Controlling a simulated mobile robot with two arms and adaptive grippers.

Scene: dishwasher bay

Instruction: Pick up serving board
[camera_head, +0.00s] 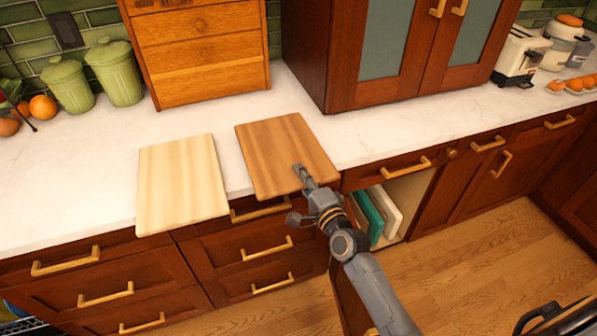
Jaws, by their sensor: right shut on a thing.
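Two wooden boards are at the front edge of the white counter. The darker brown serving board (278,145) is on the right and the pale one (180,185) on the left, with a narrow gap between them. Both overhang the counter's front edge. My right gripper (295,190) is shut on the front edge of the brown board, near its right corner. One finger shows on top of the board, and the other is below its front edge. Whether the board is lifted off the counter is hard to tell.
Green canisters (115,72) and oranges (43,107) stand at the back left. A wooden drawer box (203,55) and a glass-door cabinet (345,55) stand behind the boards. Below, an open compartment holds upright boards (388,212). A toaster (518,57) is far right.

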